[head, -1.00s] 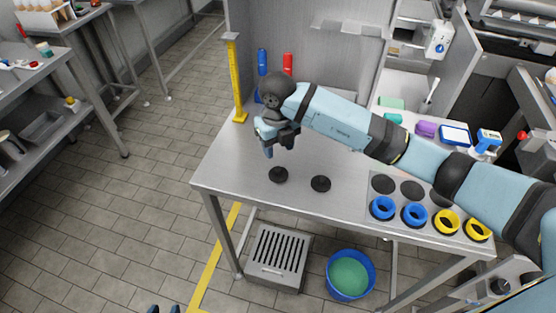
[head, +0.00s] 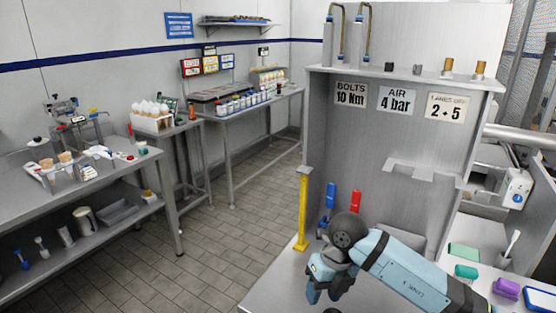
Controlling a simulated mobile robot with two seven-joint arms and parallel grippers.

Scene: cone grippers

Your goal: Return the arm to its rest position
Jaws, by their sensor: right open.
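My right arm reaches in from the lower right over the steel table (head: 268,292). Its gripper (head: 324,294) points down above the table top, near the yellow post. The gripper is open, and I see nothing held between its fingers. The lower part of the arm runs out of the picture at the bottom. My left gripper and left arm are not in view.
A yellow post (head: 303,212), a blue bottle (head: 331,196) and a red bottle (head: 355,201) stand behind the gripper, by the grey back panel (head: 390,150). A green block (head: 464,252) and purple block (head: 506,288) lie right. Floor to the left is clear.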

